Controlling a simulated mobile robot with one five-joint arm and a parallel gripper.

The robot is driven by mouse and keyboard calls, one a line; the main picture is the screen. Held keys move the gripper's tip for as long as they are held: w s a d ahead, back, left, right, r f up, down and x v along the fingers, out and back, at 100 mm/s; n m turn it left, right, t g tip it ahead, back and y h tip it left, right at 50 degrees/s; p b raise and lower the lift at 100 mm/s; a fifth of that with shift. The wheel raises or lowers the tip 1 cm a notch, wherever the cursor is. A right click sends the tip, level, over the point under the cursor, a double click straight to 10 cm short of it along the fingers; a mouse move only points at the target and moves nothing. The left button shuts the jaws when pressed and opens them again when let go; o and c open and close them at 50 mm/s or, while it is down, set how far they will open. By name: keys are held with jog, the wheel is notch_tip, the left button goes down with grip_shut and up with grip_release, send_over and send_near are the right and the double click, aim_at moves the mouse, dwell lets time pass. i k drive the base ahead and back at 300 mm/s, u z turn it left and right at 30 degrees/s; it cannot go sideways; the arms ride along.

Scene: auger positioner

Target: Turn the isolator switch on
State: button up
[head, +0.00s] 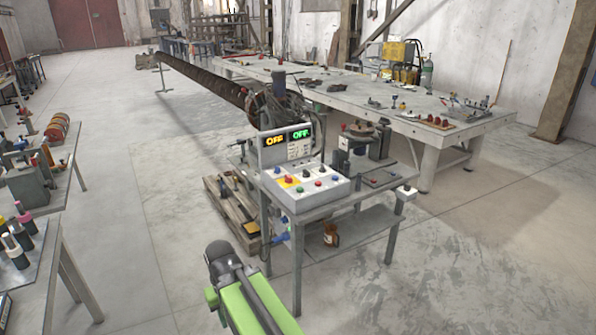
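A control panel (304,186) stands on a grey metal bench in the middle of the head view. It has several coloured buttons on its sloped face. Its upright display (286,143) reads OFF in orange on the left and OFF in green on the right. A small pale box (405,193) sits at the bench's right front corner. A blue fitting (280,238) shows by the bench's left front leg. I cannot tell which part is the isolator switch. My green arm shows at the bottom, in front of the bench and apart from it. No gripper fingers show.
A long dark auger (203,80) runs back left from the bench. A wooden pallet (232,210) lies left of the bench. A large table (455,126) with tools stands behind right. Tool-laden workbenches line the left edge. The floor at front right is clear.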

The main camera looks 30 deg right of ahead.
aim_at(289, 180)
jog(key=u, duration=0.35)
jog(key=i, duration=1.15)
jog(key=z, duration=0.2)
